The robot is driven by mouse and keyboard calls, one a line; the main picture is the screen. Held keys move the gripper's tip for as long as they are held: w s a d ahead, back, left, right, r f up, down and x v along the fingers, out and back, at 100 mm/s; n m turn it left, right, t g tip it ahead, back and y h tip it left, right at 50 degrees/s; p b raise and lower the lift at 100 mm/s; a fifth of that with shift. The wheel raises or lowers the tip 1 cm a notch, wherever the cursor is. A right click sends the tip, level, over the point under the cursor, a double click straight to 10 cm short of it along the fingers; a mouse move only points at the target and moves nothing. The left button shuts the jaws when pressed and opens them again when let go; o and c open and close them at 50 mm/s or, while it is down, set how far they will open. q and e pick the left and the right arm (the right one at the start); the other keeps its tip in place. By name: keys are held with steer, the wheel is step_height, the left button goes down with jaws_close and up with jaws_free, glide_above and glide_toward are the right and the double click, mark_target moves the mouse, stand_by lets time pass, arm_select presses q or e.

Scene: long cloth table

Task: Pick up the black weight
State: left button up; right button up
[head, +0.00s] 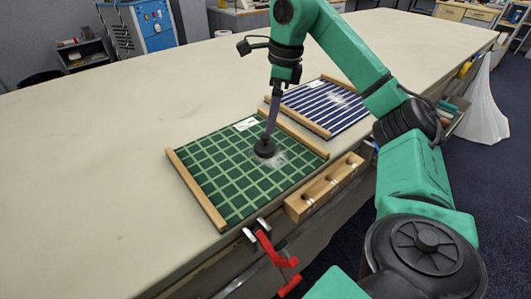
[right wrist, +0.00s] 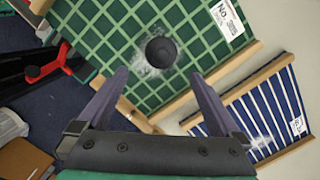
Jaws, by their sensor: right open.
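The black weight (head: 265,148) is a small round dark piece. It stands on a green cloth (head: 215,173) with a pale grid, amid a patch of white powder. In the right wrist view the weight (right wrist: 161,51) shows from above, ahead of the fingertips and roughly centred between them. My right gripper (head: 269,134) points down at the weight in the head view, its fingers overlapping the weight's top edge. In the right wrist view its two fingers (right wrist: 158,75) are spread apart with nothing between them. My left gripper is not in view.
Wooden bars edge the green cloth. A striped blue cloth (head: 323,106) with powder lies behind it to the right. A wooden block with holes (head: 325,186) and a red clamp (head: 277,258) are at the table's front edge. The table's left side (head: 80,190) is clear.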

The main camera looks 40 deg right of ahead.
mark_target(267, 135)
steer(key=f, duration=0.3)
steer(key=w+f, duration=0.1)
steer(key=f, duration=0.2)
steer(key=a+f, duration=0.1)
steer(key=f, duration=0.3)
steer(key=shift+w, duration=0.25)
steer(key=c, duration=1.5)
steer(key=shift+r, duration=0.1)
jaws_close()
steer(key=shift+r, duration=0.1)
